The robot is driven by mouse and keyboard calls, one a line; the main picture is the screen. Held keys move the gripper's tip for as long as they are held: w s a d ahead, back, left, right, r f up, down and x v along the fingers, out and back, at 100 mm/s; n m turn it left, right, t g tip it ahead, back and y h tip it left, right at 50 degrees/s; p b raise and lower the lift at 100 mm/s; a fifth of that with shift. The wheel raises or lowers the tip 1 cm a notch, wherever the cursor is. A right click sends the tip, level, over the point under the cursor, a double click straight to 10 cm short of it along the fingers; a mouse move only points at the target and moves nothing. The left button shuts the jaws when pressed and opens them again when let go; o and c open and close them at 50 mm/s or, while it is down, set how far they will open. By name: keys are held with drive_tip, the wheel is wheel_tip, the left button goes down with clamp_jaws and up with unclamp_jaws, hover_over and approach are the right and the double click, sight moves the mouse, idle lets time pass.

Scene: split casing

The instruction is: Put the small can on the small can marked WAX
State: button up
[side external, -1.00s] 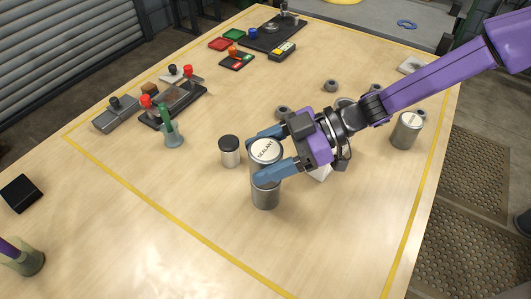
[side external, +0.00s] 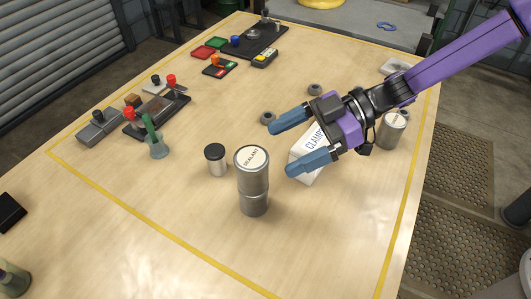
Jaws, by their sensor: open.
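A small grey can with a white top reading SEALANT (side external: 252,172) stands upright on another grey can (side external: 254,204), forming a two-can stack near the middle of the table. The lower can's top is covered, so I cannot read any marking on it. My gripper (side external: 284,149) is open and empty, to the right of the stack and apart from it, with its blue fingers spread on its near and far sides. Another grey can with a pale top (side external: 392,130) stands at the right; its label is too small to read.
A white box marked CLAMPS (side external: 305,166) lies partly under my gripper. A black-lidded jar (side external: 216,160) stands just left of the stack. A green-handled tool in a holder (side external: 156,143) and fixtures (side external: 157,117) are farther left.

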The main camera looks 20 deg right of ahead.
drive_tip(key=shift+v, duration=2.15)
drive_tip(key=s+d+m+t+h, duration=0.2)
drive_tip(key=d+t+h, duration=0.15)
drive_tip(key=d, duration=0.45)
drive_tip(key=s+d+m+t+h, duration=0.25)
drive_tip(key=d+h, duration=0.25)
drive_tip(key=d, duration=0.3)
drive_tip(key=s+d+f+g+h, duration=0.2)
drive_tip(key=s+d+g+h, duration=0.2)
drive_tip(key=s+d, duration=0.9)
drive_tip(key=shift+s+d+f+m+g, duration=0.2)
drive_tip(key=shift+s+m+g, duration=0.25)
drive_tip(key=shift+s+g, duration=0.4)
